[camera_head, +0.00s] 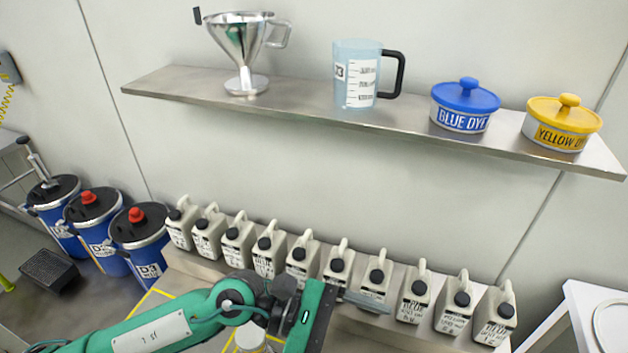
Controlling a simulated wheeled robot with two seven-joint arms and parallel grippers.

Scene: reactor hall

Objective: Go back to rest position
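My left arm, green with a black wrist, comes in from the lower left. Its gripper (366,303) is seen edge-on, with a grey finger pointing right in front of the row of jugs. I cannot tell whether it is open or shut, or whether it touches a jug. Nothing is clearly seen held in it. My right gripper is not in view.
Several beige jugs (238,239) stand in a row along the wall. Above, a shelf (300,107) holds a metal funnel (243,50), clear pitcher (356,75), blue dye tub (464,106) and yellow dye tub (562,123). Blue drums (140,245) stand left; a white table (575,310) is right.

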